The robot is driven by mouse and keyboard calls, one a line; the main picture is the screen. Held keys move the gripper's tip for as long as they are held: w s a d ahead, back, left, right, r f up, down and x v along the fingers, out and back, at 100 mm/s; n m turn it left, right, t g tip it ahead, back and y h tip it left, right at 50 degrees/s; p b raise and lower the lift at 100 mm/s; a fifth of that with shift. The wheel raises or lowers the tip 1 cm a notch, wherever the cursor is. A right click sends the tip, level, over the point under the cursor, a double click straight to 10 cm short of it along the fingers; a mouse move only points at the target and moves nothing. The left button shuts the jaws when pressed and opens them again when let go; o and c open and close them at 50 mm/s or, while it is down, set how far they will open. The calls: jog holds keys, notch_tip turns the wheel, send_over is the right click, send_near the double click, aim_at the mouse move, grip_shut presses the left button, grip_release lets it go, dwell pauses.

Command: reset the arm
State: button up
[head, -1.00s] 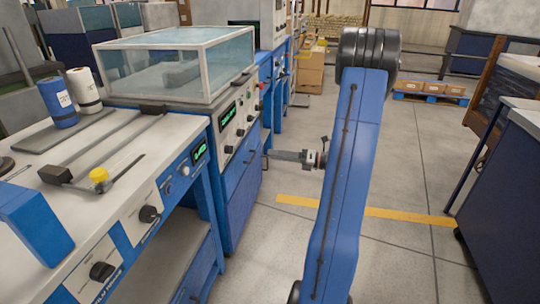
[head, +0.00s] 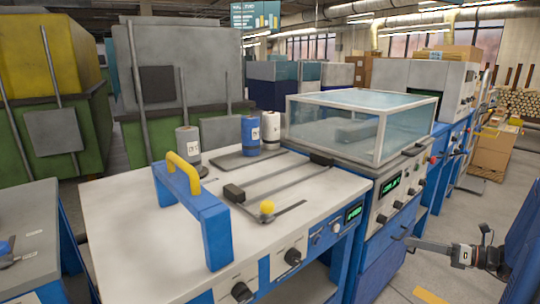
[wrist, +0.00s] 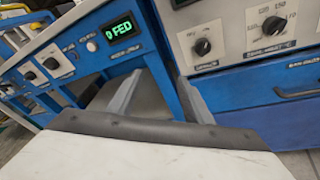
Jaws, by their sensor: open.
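My gripper (head: 408,241) is at the lower right of the head view, held out level in front of the blue machine with the clear-lidded box. It is small there. In the wrist view my gripper (wrist: 160,76) shows two grey fingers spread apart with nothing between them. They point toward the blue front panels, below a green-lit display (wrist: 111,34). Whether the fingertips touch a panel cannot be told. Much of my arm is out of the head view, with a blue link at the right edge.
A white-topped bench (head: 118,218) with a blue frame and yellow handle (head: 184,172) fills the left middle. A clear-lidded machine (head: 375,150) stands beside it. Blue and white bottles stand behind. Cartons (head: 495,148) are at the far right. Grey floor is open at lower right.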

jog(key=s+a+r+n+g+h, duration=0.15)
jog(key=s+a+n+g, duration=0.25)
jog(key=s+a+n, duration=0.45)
jog(key=s+a+r+n+g+h, duration=0.15)
jog(key=s+a+n+g, duration=0.35)
jog(key=a, duration=0.6)
jog(key=s+a+r+n+t+h, duration=0.1)
jog(key=s+r+n+t+h, duration=0.2)
jog(key=s+n+h, duration=0.6)
jog(key=s+n, duration=0.2)
jog(key=n, duration=0.7)
jog(key=shift+s+r+n, duration=0.35)
jog(key=shift+s, duration=0.05)
